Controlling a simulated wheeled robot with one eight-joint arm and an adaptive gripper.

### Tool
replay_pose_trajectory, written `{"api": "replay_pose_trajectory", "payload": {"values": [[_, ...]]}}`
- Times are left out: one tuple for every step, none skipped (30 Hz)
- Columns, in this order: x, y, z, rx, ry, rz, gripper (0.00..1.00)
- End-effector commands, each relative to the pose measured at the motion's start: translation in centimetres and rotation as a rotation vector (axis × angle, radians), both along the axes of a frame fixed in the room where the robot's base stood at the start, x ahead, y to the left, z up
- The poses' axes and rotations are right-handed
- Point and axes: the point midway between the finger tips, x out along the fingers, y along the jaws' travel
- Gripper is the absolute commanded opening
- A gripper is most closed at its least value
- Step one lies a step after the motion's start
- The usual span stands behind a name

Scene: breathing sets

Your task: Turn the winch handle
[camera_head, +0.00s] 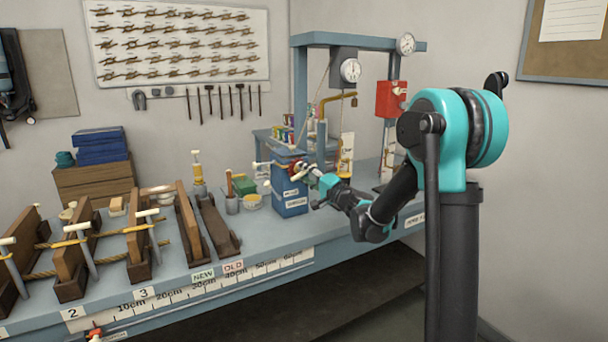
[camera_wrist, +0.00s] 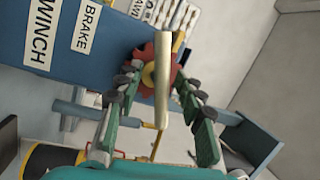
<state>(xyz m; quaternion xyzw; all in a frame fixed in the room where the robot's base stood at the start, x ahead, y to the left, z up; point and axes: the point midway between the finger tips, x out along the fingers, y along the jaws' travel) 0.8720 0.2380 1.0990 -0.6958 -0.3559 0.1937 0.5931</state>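The winch is a blue box (camera_head: 290,193) on the bench, with labels on its front. In the wrist view the box (camera_wrist: 60,45) shows the words WINCH and BRAKE. A red toothed wheel with a yellow centre (camera_wrist: 146,74) sits on its side. The pale winch handle (camera_wrist: 162,95) sticks out in front of the wheel. My gripper (camera_wrist: 160,82) is open, with one green finger on each side of the handle and visible gaps between. In the head view my gripper (camera_head: 316,182) is just right of the box, partly hiding the wheel and handle.
A blue frame (camera_head: 300,90) with dial gauges and a red box (camera_head: 391,99) rises behind the winch. The bench's front edge carries a centimetre scale (camera_head: 215,287).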

Motion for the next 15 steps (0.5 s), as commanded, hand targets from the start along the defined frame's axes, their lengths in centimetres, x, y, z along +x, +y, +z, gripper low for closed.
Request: {"api": "replay_pose_trajectory", "payload": {"values": [[0.0, 0.0, 0.0, 0.000, 0.000, 0.000, 0.38], [0.0, 0.0, 0.0, 0.000, 0.000, -0.001, 0.38], [0.0, 0.0, 0.0, 0.000, 0.000, -0.001, 0.38], [0.0, 0.0, 0.0, 0.000, 0.000, -0.001, 0.38], [0.0, 0.0, 0.0, -0.001, 0.000, -0.001, 0.38], [0.0, -0.1, 0.0, -0.001, 0.000, -0.001, 0.38], [0.0, -0.1, 0.0, -0.001, 0.000, -0.001, 0.38], [-0.1, -0.3, -0.1, -0.001, 0.000, -0.002, 0.38], [-0.3, -0.5, -0.1, -0.001, 0.000, -0.002, 0.38], [-0.5, -0.7, -0.1, -0.001, 0.000, -0.003, 0.38], [-0.7, -1.0, -0.2, -0.001, 0.000, -0.003, 0.38], [-1.1, -1.4, -0.3, -0.002, 0.000, -0.005, 0.38], [-1.4, -1.8, -0.4, -0.001, -0.001, -0.004, 0.38], [-1.8, -2.1, -0.4, -0.001, -0.001, -0.003, 0.38], [-2.3, -2.7, -0.6, -0.001, -0.001, -0.004, 0.38]]}}
